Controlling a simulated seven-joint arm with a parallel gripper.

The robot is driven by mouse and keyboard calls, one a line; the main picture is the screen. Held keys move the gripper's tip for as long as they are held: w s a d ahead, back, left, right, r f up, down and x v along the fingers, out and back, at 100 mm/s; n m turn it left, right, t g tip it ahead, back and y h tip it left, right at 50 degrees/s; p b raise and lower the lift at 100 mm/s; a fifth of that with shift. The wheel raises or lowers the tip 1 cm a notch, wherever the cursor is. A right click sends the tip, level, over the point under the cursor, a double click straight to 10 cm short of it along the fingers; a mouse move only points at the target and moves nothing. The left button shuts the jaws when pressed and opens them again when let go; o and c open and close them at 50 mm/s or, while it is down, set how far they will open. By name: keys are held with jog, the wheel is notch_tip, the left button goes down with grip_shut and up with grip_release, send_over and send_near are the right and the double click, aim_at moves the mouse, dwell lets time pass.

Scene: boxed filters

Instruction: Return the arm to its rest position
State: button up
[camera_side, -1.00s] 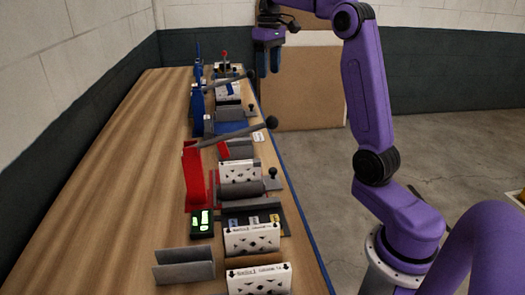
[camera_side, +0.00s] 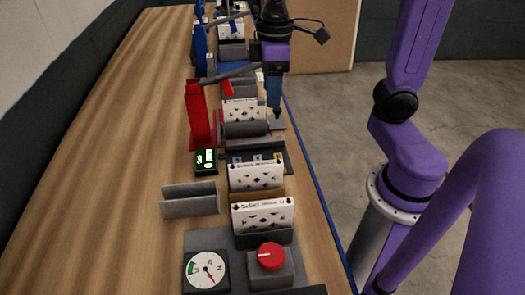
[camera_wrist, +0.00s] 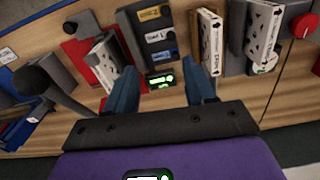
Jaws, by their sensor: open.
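My gripper (camera_side: 274,108) hangs fingers-down over the right side of the bench in the side view, beside the red lever fixture (camera_side: 199,115). In the wrist view its two blue fingers (camera_wrist: 162,78) are spread apart with nothing held between them. My purple arm rises at the right, partly out of the side view. White patterned filter boxes stand upright along the bench, one at the red fixture (camera_side: 243,111) and two nearer ones (camera_side: 257,178) (camera_side: 263,216). The gripper's height above the fixtures is hard to tell.
A dark tray (camera_wrist: 140,45) with labelled slots and a green-lit display (camera_side: 206,160) lie near the gripper. A grey holder (camera_side: 190,204), a dial (camera_side: 206,270) and a red knob (camera_side: 270,256) are nearer. The bench's left side (camera_side: 120,170) is clear.

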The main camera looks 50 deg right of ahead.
jog(key=s+f+n, duration=0.2)
jog(key=s+f, duration=0.1)
jog(key=s, duration=0.4)
jog(key=s+f+n, duration=0.2)
jog(key=s+f, duration=0.2)
jog(key=s, duration=0.4)
jog(key=shift+d, duration=0.2)
